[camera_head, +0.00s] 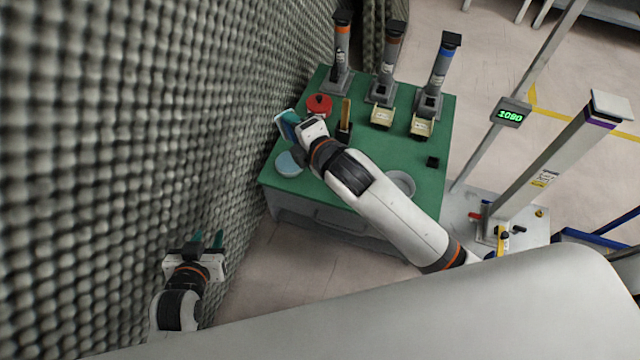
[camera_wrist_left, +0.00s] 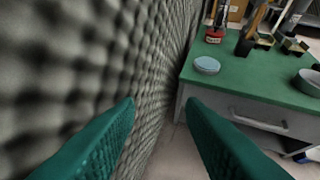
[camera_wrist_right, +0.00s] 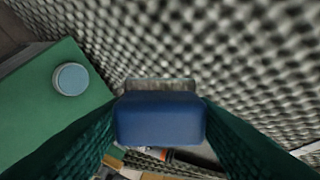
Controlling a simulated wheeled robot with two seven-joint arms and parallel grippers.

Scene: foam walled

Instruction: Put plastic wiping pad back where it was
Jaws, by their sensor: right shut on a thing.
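The wiping pad, a blue block with a greyish strip along its far side (camera_wrist_right: 160,120), is between the teal fingers of my right gripper (camera_head: 290,122). That gripper is shut on it, near the foam wall at the green table's left edge. In the head view the gripper partly hides the pad. The right wrist view shows the foam wall just beyond it. My left gripper (camera_head: 208,241) is open and empty, low beside the foam wall and in front of the table; its spread fingers show in the left wrist view (camera_wrist_left: 160,105).
The green table (camera_head: 345,198) holds a pale blue round disc (camera_head: 289,163), a red round object (camera_head: 319,105), a grey bowl (camera_head: 401,183) and a small black block (camera_head: 432,162). Three grey upright devices stand at the back. The foam wall (camera_head: 130,150) borders the left side closely.

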